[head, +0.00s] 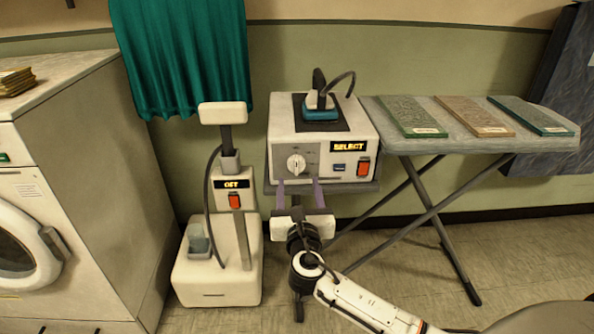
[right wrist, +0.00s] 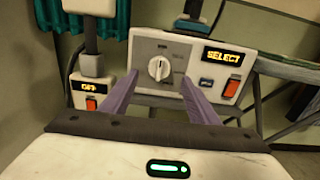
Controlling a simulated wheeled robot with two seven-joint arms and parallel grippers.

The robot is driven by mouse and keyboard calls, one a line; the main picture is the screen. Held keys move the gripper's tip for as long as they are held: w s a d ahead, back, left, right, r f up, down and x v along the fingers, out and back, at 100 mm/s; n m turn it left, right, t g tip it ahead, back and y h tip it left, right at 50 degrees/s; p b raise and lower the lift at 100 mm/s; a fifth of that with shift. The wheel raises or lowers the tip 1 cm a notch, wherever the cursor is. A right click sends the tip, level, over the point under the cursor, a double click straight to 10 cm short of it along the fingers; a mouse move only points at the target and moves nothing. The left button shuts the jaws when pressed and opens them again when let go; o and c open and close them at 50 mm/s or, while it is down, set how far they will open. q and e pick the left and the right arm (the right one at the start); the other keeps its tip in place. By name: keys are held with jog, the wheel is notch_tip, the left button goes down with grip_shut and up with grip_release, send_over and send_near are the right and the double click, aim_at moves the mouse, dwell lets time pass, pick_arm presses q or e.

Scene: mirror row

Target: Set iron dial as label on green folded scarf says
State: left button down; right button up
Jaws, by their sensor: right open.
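The iron station (head: 322,145) is a white box with a round white dial (head: 296,164) on a grey plate. A dark-soled iron (head: 320,106) rests on top. Its display (head: 348,145) reads SELECT. The dial also shows in the right wrist view (right wrist: 158,68), its pointer mark roughly upright. My right gripper (head: 299,186) is open and empty, its two purple fingers apart, just in front of and below the dial. The green folded scarf (head: 405,112) lies on the ironing board; its pale label (head: 429,131) is too small to read. My left gripper is out of view.
A brown scarf (head: 474,115) and a blue-grey one (head: 533,115) lie beside the green one on the ironing board (head: 455,143). A red switch (head: 363,168) is right of the dial. A steamer (head: 223,240) reading OFF and a washer (head: 75,200) stand left.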

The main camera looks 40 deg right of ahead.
aim_at(297, 167)
jog(key=b+x, duration=0.1)
jog(key=x, duration=0.7)
jog(key=shift+a, duration=0.1)
jog(key=c, duration=1)
